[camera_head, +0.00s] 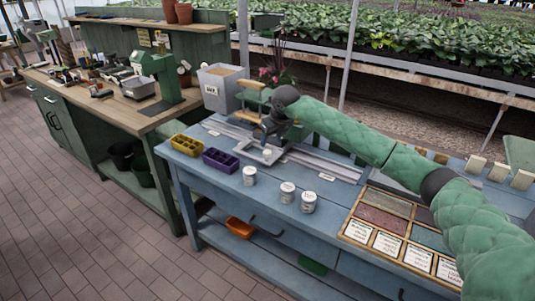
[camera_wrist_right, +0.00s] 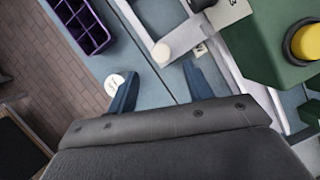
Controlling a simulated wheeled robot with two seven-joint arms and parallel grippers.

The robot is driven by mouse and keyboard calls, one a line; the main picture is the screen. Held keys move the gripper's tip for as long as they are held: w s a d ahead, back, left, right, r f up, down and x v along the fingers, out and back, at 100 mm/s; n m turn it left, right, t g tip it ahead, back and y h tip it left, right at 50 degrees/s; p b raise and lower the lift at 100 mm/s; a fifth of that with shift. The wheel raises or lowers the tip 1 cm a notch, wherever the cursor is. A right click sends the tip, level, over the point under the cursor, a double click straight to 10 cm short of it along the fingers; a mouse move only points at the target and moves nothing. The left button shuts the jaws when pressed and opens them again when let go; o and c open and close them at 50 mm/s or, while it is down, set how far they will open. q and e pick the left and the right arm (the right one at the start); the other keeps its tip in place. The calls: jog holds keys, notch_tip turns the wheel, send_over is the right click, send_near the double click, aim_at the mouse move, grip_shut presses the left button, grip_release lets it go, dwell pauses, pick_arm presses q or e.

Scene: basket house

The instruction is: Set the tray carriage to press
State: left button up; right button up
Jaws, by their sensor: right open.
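The silver tray carriage (camera_head: 273,160) sits on the metal rails (camera_head: 318,162) along the blue bench in the head view. A small white knob (camera_head: 267,154) stands at its near side. My right gripper (camera_head: 264,133) hangs over the carriage. In the right wrist view its two fingers (camera_wrist_right: 160,85) are open and empty. The white knob (camera_wrist_right: 160,52) shows just beyond the fingertips, roughly between them. Whether they touch is unclear. Part of a pale plate (camera_wrist_right: 222,14) lies behind the knob. Small white labels (camera_head: 327,177) lie beside the rails; I cannot read them. My left gripper is out of view.
Yellow and purple compartment trays (camera_head: 220,160) stand left of the carriage. White pots (camera_head: 249,175) stand at the front. A green block with a yellow button (camera_wrist_right: 305,42) is right of the fingers. A framed box of coloured compartments (camera_head: 383,219) lies at the right.

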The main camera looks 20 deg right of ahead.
aim_at(267, 152)
jog(key=p+x, duration=0.1)
jog(key=x, duration=0.5)
jog(key=shift+w+f+p, duration=0.1)
jog(key=shift+f+p, duration=0.1)
jog(key=shift+p, duration=0.2)
jog(key=shift+w+f, duration=0.2)
jog(key=shift+f, duration=0.3)
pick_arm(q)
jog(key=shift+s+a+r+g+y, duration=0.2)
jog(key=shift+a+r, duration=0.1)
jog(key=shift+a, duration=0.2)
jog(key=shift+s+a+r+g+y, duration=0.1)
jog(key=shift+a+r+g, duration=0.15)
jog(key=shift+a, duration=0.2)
